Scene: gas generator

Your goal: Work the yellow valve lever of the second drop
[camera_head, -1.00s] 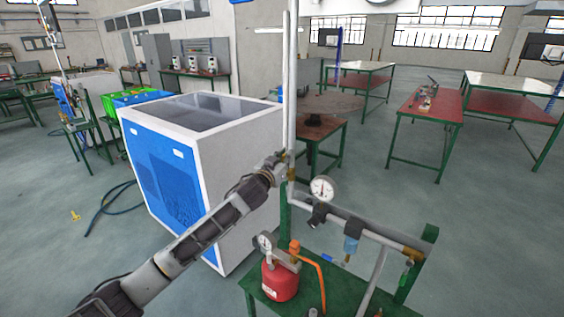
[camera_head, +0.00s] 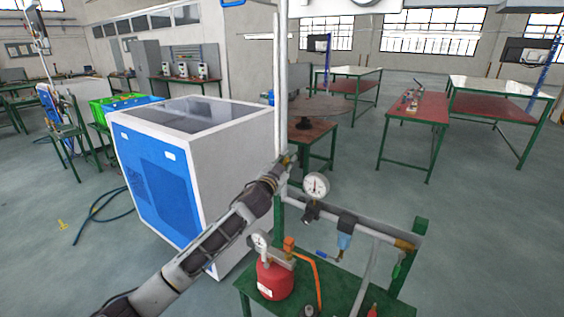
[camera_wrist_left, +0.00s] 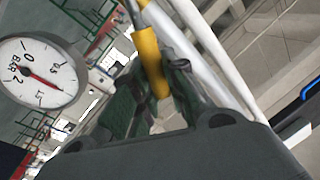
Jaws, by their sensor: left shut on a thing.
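The yellow valve lever (camera_wrist_left: 151,62) shows in the left wrist view between the fingers of my left gripper (camera_wrist_left: 155,95). The fingers are shut on it. In the head view my left gripper (camera_head: 287,161) is at the upright white pipe (camera_head: 281,90), just above the round pressure gauge (camera_head: 316,186). The lever is too small and covered there to tell its angle. The same gauge (camera_wrist_left: 40,73) shows at the left of the wrist view. My right gripper is not in view.
Below right, a green stand (camera_head: 348,291) carries a red gas bottle (camera_head: 274,280), a small gauge (camera_head: 260,243) and an orange hose (camera_head: 316,273). A horizontal pipe (camera_head: 373,233) runs above it. A blue-and-white cabinet (camera_head: 236,150) stands left behind my arm. The floor at right is open.

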